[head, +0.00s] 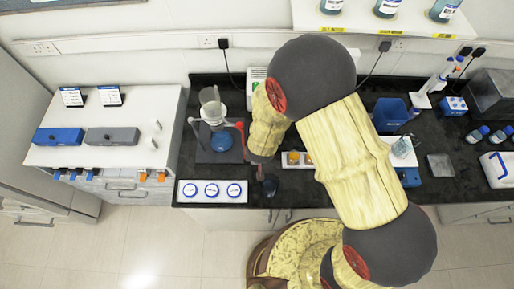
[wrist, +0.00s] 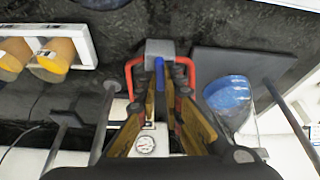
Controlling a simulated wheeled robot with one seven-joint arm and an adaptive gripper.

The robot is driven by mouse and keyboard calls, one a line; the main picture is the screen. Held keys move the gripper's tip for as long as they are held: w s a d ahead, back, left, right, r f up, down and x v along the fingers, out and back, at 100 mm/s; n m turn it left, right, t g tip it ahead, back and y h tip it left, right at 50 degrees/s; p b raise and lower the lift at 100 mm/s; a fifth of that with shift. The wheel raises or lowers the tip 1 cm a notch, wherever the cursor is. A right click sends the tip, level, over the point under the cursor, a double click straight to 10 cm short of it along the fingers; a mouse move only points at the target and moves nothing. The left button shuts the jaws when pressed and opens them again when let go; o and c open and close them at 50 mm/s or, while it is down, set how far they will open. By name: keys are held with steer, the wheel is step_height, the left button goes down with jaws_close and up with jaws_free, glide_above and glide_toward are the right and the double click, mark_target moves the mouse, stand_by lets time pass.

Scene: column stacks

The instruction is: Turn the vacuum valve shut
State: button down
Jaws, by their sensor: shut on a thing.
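The vacuum valve's narrow blue handle (wrist: 159,70) shows in the wrist view in front of a small grey block, between my fingers. My gripper (wrist: 160,62) is shut on the valve handle, with red finger parts on both sides. The exact contact is partly hidden by the fingers. In the head view my gripper (head: 264,172) is over the front part of the dark bench, and the valve cannot be made out there.
A clear vessel with blue liquid (wrist: 230,98) stands close to the right of my gripper on a stand base. A white rack with orange-filled jars (wrist: 55,58) is at the left. A white tray with round blue labels (head: 212,191) lies at the bench's front edge (head: 350,209).

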steer(key=shift+r+m+p, duration=0.15)
steer(key=shift+m+p, duration=0.35)
steer(key=shift+p, duration=0.45)
steer(key=shift+a+m+h+p, duration=0.1)
steer(key=shift+m+h+p, duration=0.2)
steer(key=shift+p, duration=0.05)
steer(key=c, duration=2)
jaws_free()
steer(key=shift+c, duration=0.2)
steer(key=shift+o, duration=0.6)
steer(key=v, duration=1.1)
steer(key=shift+s+r, duration=0.25)
steer(key=shift+r, duration=0.05)
